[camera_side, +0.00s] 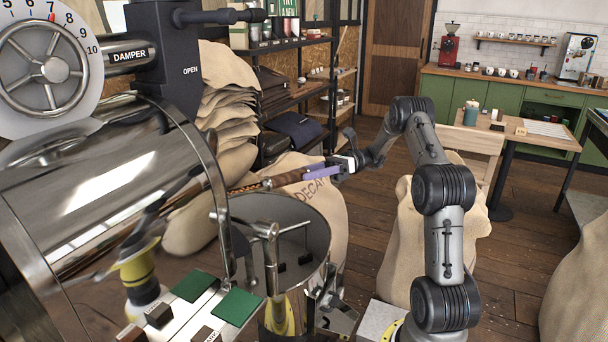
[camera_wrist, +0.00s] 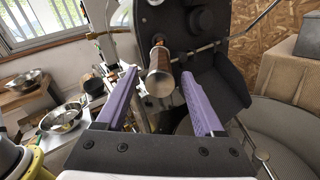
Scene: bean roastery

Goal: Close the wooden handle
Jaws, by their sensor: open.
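The wooden handle (camera_side: 288,179) is a brown rod with metal fittings, sticking out to the right from the front of the roaster drum in the side view. In the wrist view the handle (camera_wrist: 160,73) points toward the camera, its round end between my two purple fingers. My gripper (camera_side: 318,171) is at the handle's outer end in the side view. In the wrist view my gripper (camera_wrist: 158,76) is open, with a visible gap between each finger and the handle. Whether a finger touches it cannot be told from the side view.
The shiny roaster drum (camera_side: 120,185) fills the left of the side view. A round metal bin (camera_side: 318,235) stands below the handle. Burlap sacks (camera_side: 222,105) are stacked behind. A thin metal rod (camera_wrist: 262,20) crosses the upper right of the wrist view.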

